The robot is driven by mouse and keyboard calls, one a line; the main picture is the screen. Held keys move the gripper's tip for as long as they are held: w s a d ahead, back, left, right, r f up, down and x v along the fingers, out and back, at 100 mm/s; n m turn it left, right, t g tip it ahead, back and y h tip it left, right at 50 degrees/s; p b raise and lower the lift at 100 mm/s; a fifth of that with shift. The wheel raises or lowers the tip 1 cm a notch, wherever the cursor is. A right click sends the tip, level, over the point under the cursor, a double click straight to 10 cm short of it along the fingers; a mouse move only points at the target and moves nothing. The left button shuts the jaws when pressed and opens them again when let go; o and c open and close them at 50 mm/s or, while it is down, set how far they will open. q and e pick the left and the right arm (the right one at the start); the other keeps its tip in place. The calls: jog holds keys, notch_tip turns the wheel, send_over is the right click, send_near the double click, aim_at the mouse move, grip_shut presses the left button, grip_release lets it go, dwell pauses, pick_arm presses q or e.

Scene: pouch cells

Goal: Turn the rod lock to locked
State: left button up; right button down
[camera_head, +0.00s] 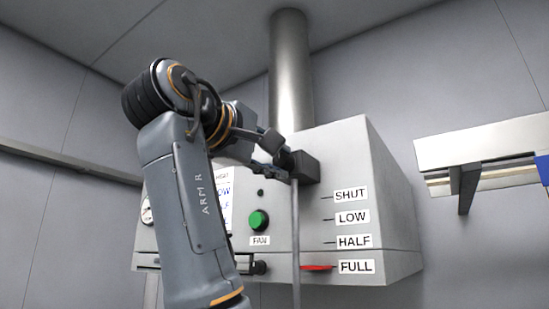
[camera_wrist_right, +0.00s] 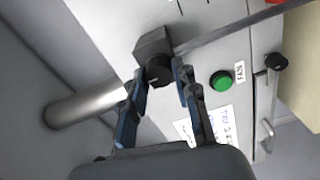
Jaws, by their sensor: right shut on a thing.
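The rod lock is a black block (camera_head: 306,167) on the upper front of a grey hood, with a thin vertical rod (camera_head: 296,235) running down from it. In the right wrist view the block (camera_wrist_right: 153,43) carries a round black knob (camera_wrist_right: 158,71). My right gripper (camera_wrist_right: 160,82) is shut on this knob, one finger on each side; in the head view the gripper (camera_head: 279,162) reaches the block from the left. I cannot read any lock marking. A red pointer (camera_head: 317,267) by the rod is level with the FULL label (camera_head: 356,267). My left gripper is not in view.
A green FAN button (camera_head: 258,220) sits below the gripper. SHUT (camera_head: 350,194), LOW and HALF labels run down the hood's right side. A round duct (camera_head: 291,70) rises from the hood. A wall shelf (camera_head: 480,145) is at the right. My right arm hides part of the hood's left.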

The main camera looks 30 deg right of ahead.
jog(key=c, duration=1)
grip_release()
jog(key=shift+d, duration=0.1)
jog(key=v, duration=0.7)
jog(key=shift+a, duration=0.2)
